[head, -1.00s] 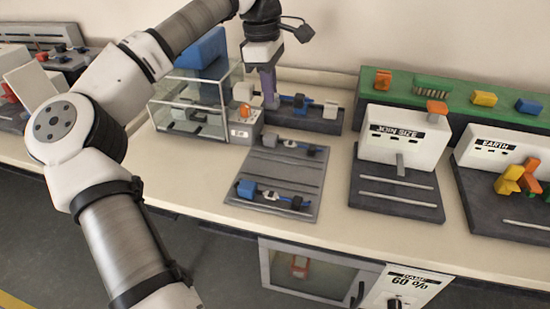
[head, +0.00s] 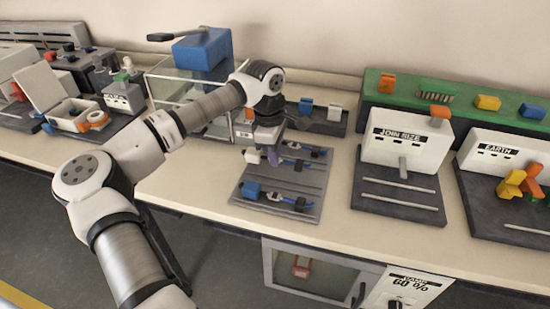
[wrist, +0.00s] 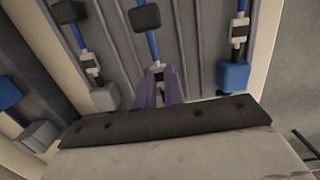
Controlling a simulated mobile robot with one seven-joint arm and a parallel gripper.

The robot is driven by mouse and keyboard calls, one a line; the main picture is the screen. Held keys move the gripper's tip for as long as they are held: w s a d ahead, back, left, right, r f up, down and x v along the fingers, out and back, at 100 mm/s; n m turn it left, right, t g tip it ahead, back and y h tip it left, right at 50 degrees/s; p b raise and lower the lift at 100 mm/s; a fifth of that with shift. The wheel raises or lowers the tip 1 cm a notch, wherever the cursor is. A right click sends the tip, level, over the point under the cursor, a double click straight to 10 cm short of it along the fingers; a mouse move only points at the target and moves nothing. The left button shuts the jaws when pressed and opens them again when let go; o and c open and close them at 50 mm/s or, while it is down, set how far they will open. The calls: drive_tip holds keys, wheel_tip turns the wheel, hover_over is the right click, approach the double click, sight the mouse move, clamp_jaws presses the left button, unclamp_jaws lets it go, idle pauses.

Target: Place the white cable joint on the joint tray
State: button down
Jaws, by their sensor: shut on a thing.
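My gripper (head: 268,155) is over the back half of the grey grooved joint tray (head: 236,203). Its purple fingers (wrist: 160,86) are shut on the white cable joint (head: 252,155) at its small white connector. The joint's cream-white block sticks out left of the fingers in the head view. Its blue cable and black end (wrist: 146,17) extend ahead of the fingers in the wrist view. The joint lies along the grooves, between two other cable joints; I cannot tell whether it touches the tray.
A blue-block joint (head: 250,190) lies in the front groove, and a grey-block joint (wrist: 105,97) lies towards the back. The rack behind holds a blue block (head: 305,104) and a white block (head: 334,112). The join-size station (head: 405,140) stands to the right.

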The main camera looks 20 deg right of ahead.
drive_tip(key=shift+f, duration=1)
drive_tip(key=c, duration=1.5)
unclamp_jaws()
drive_tip(key=shift+f, duration=0.1)
wheel_tip(320, 180, up, 12)
drive_tip(key=a+b, duration=0.1)
drive_tip(key=shift+w, duration=0.35)
